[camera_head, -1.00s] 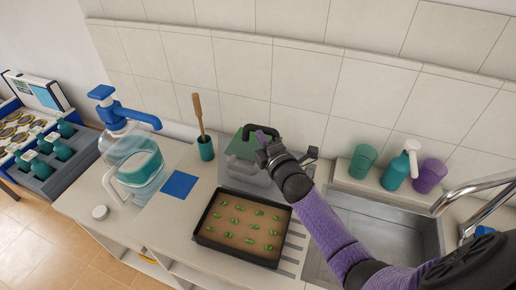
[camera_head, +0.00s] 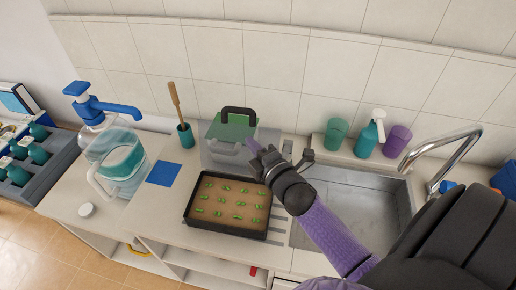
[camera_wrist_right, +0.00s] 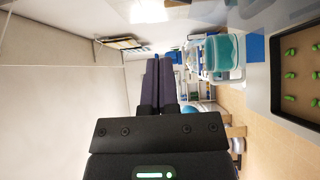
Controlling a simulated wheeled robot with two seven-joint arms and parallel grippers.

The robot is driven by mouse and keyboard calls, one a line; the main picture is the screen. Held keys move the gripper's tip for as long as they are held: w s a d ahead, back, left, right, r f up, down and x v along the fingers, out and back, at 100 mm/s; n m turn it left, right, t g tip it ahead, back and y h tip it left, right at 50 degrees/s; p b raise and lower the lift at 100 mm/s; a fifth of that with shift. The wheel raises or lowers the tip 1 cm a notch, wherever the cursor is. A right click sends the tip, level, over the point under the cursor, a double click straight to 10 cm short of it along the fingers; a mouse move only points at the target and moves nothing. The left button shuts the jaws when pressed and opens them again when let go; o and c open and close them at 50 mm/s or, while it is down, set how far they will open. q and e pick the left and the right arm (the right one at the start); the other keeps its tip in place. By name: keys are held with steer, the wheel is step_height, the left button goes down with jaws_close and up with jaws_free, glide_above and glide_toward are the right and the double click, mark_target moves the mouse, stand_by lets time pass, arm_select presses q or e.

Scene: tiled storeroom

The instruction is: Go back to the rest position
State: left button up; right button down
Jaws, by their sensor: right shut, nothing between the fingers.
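My right gripper (camera_head: 258,150) reaches in from the lower right over the counter, in front of a clear box with a green top and dark handle (camera_head: 238,115). Its purple fingers (camera_wrist_right: 159,80) are together and hold nothing in the right wrist view. A black tray (camera_head: 188,212) with several small green pieces lies on the counter just below and left of the gripper, apart from it. The tray's edge also shows at the right of the wrist view (camera_wrist_right: 278,70). My left gripper is in neither view.
A sink (camera_head: 375,200) with a metal faucet (camera_head: 455,150) is right of the arm. A water jug with a blue pump (camera_head: 118,165), a blue square (camera_head: 164,173) and a teal cup with a wooden-handled tool (camera_head: 186,136) are at left.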

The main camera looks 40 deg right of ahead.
steer(key=s+a+f+m+g, duration=0.2)
steer(key=s+a+m+g, duration=0.25)
steer(key=s, duration=0.25)
steer(key=s+a+f+m+g+y, duration=0.1)
steer(key=s+a+f+m+g, duration=0.15)
steer(key=s+m+g, duration=0.35)
steer(key=s+a+f+m+g, duration=0.1)
steer(key=s+a+m+g, duration=0.35)
steer(key=s, duration=0.35)
step_height(320, 180, down, 27)
steer(key=s+d+b, duration=0.1)
steer(key=s+b, duration=0.1)
steer(key=b, duration=0.7)
steer(key=s+d+f+g+b, duration=0.1)
steer(key=s+f+b, duration=0.3)
steer(key=s+f, duration=0.3)
steer(key=s+d+f+g+b, duration=0.1)
steer(key=s+f+b, duration=0.4)
steer(key=f, duration=0.9)
steer(key=shift+s+d+h, duration=0.3)
steer(key=shift+s+d, duration=0.35)
steer(key=shift+s, duration=0.4)
